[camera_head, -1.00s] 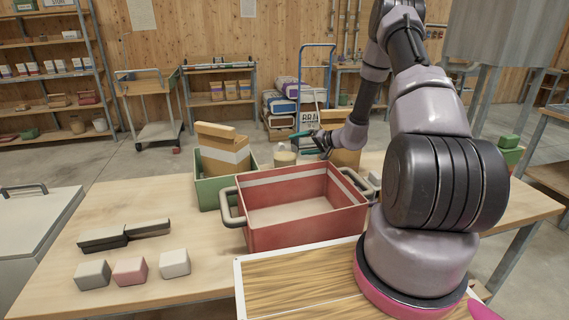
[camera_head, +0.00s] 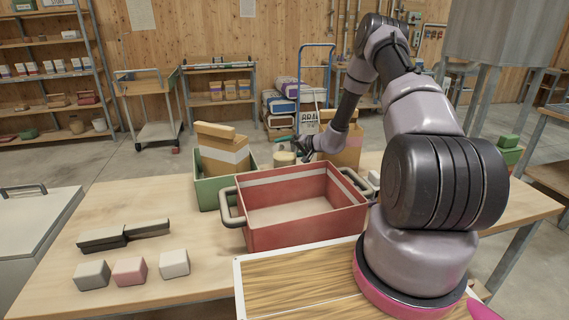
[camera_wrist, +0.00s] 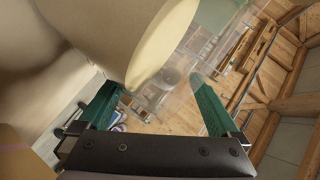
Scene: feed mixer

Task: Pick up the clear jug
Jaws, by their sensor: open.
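The clear jug (camera_wrist: 190,65) shows in the wrist view as a see-through wall around a pale cream mass, beyond and between my fingertips. In the head view a small cream cylinder (camera_head: 285,158), which seems to be the jug, stands behind the red crate. My gripper (camera_wrist: 158,100) has two green fingers spread apart, with nothing clearly clamped between them. In the head view my gripper (camera_head: 297,145) is just above and right of the cylinder. Whether a finger touches the jug, I cannot tell.
A red crate (camera_head: 305,215) with grey handles stands on the table in front. A green bin (camera_head: 207,192) holding a tan bag (camera_head: 223,150) is to the left. Another tan bag (camera_head: 345,150) is close right of my gripper. The table's left front holds small blocks (camera_head: 130,271).

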